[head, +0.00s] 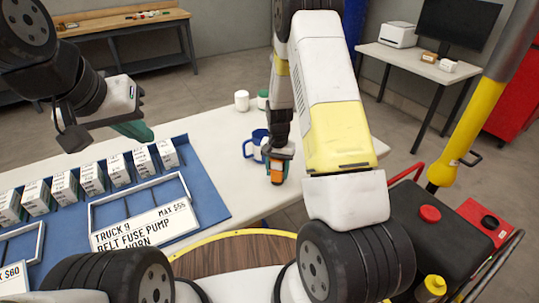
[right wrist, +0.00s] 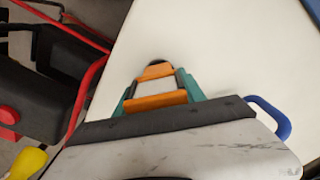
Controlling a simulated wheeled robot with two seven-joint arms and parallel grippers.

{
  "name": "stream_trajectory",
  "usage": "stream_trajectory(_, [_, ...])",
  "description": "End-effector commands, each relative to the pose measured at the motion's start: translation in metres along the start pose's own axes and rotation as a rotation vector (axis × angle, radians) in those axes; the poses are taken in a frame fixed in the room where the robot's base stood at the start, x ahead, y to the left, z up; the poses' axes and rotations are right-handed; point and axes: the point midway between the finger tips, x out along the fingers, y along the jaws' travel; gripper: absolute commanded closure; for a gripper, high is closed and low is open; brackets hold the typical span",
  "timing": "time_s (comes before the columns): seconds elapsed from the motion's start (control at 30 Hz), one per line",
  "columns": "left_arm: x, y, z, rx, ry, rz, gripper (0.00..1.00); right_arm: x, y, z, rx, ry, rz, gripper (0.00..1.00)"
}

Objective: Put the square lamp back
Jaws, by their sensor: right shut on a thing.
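My right gripper (right wrist: 160,97) has teal fingers on both sides of an orange block with a pale middle, which looks like the square lamp (right wrist: 158,101). In the head view the lamp (head: 277,174) is low over, or touching, the white table (head: 222,131), near its right edge; I cannot tell which. The gripper partly hides it. My left gripper (head: 135,130) hangs at the upper left above the blue mat (head: 207,196); only a teal finger shows clearly. On the mat, a white-framed tray (head: 150,187) stands behind a card reading "Truck 9, belt fuse pump, horn, max $55" (head: 145,229).
A blue mug (head: 250,147) stands close beside my right gripper. White and green-lidded jars (head: 242,100) are behind it. A black and red cart (head: 430,214) is at the right.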

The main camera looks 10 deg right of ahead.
Motion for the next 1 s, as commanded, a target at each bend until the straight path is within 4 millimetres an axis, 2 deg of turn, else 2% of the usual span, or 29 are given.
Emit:
stream_trajectory(0.13, [0.000,0.000,0.000,0.000,0.000,0.000,1.00,0.003,0.000,0.000,0.000,0.000,0.000,1.00])
stream_trajectory(0.17, [0.000,0.000,0.000,0.000,0.000,0.000,1.00,0.003,0.000,0.000,0.000,0.000,0.000,0.49])
stream_trajectory(0.27, [0.000,0.000,0.000,0.000,0.000,0.000,1.00,0.003,0.000,0.000,0.000,0.000,0.000,0.31])
stream_trajectory(0.57, [0.000,0.000,0.000,0.000,0.000,0.000,1.00,0.002,0.000,0.000,-0.001,0.000,0.000,0.31])
stream_trajectory(0.67, [0.000,0.000,0.000,0.000,0.000,0.000,1.00,-0.004,0.000,0.000,-0.001,0.001,0.000,0.31])
stream_trajectory(0.77, [0.000,0.000,0.000,0.000,0.000,0.000,1.00,-0.018,-0.001,-0.001,-0.001,0.003,-0.002,0.31])
stream_trajectory(1.0, [0.000,0.000,0.000,0.000,0.000,0.000,1.00,-0.070,-0.001,-0.001,-0.001,0.005,-0.003,0.31])
